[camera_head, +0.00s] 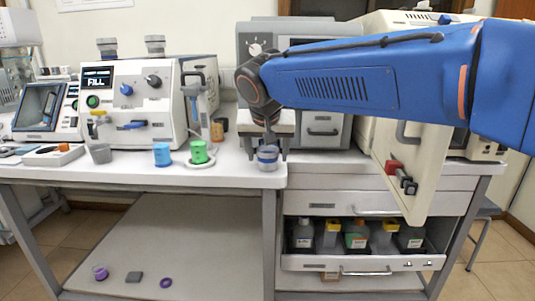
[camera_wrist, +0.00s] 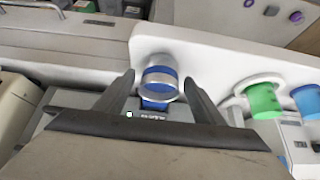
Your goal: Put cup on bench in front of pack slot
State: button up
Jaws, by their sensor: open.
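A cup (camera_head: 267,158) with a silver rim and blue bands stands upright near the front edge of the bench (camera_head: 230,176). It also shows in the wrist view as the silver-and-blue cup (camera_wrist: 159,76). My gripper (camera_head: 267,153) points down over it. In the wrist view, my gripper (camera_wrist: 159,82) is open, with one finger on each side of the cup. I cannot tell whether the fingers touch it. I cannot make out which opening is the pack slot.
A green cup (camera_head: 199,153) on a white ring, a blue cup (camera_head: 162,155) and a grey cup (camera_head: 100,153) stand left along the bench. The FILL machine (camera_head: 140,95) is behind them. An open drawer (camera_head: 350,262) with bottles lies below right. A door panel (camera_head: 415,170) hangs right of my gripper.

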jog(key=v, duration=1.2)
